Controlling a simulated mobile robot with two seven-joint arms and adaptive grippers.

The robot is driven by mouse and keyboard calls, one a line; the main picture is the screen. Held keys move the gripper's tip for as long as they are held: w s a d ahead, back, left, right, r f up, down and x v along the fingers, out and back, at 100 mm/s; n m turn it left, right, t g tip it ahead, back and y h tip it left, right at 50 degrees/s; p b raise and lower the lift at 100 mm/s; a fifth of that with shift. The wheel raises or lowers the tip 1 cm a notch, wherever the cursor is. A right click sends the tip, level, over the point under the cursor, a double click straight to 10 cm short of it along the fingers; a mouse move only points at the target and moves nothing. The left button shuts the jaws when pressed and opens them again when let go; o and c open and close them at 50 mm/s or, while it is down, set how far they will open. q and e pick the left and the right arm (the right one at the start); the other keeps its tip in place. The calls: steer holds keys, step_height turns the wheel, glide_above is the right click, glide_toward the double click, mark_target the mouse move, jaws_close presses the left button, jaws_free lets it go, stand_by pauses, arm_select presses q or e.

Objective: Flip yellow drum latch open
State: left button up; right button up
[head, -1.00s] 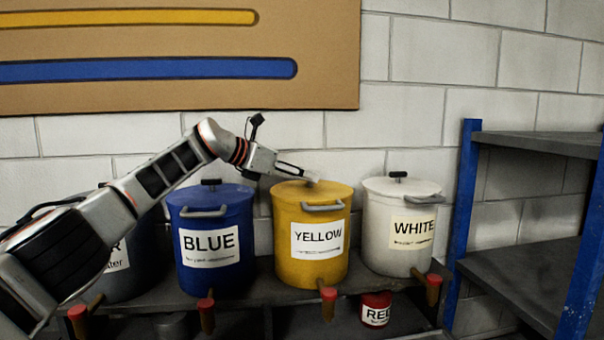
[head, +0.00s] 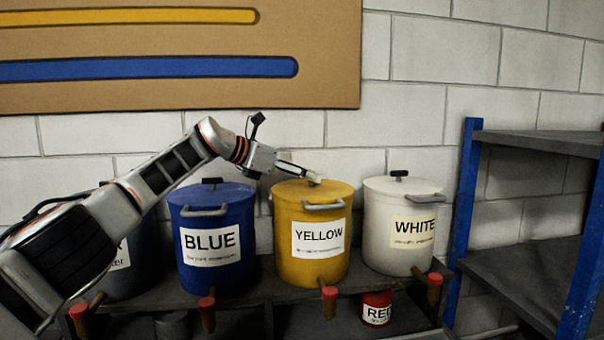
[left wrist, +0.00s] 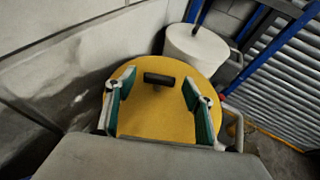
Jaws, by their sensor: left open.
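The yellow drum (head: 308,255) stands on the shelf with its lid on. A grey bar-shaped fitting (head: 323,207) sits at the front of its rim, and what looks like the same fitting shows at the right in the left wrist view (left wrist: 238,132). A short dark handle (left wrist: 159,78) stands on the lid. I cannot tell from its look alone which fitting is the latch. My left gripper (head: 312,180) is over the lid, fingers apart, with the dark handle between and just beyond the fingertips in the left wrist view (left wrist: 158,95). My right gripper is not in view.
The blue drum (head: 215,270) stands left of the yellow one, the white drum (head: 392,258) close on its right. Red-tipped pegs (head: 329,297) stick out along the shelf front. A small red can (head: 376,309) sits below. A blue-framed rack (head: 464,210) stands at the right.

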arm_select(q)
steer(key=shift+v, duration=0.85)
steer(key=v, duration=1)
steer(key=shift+s+a+r, duration=0.1)
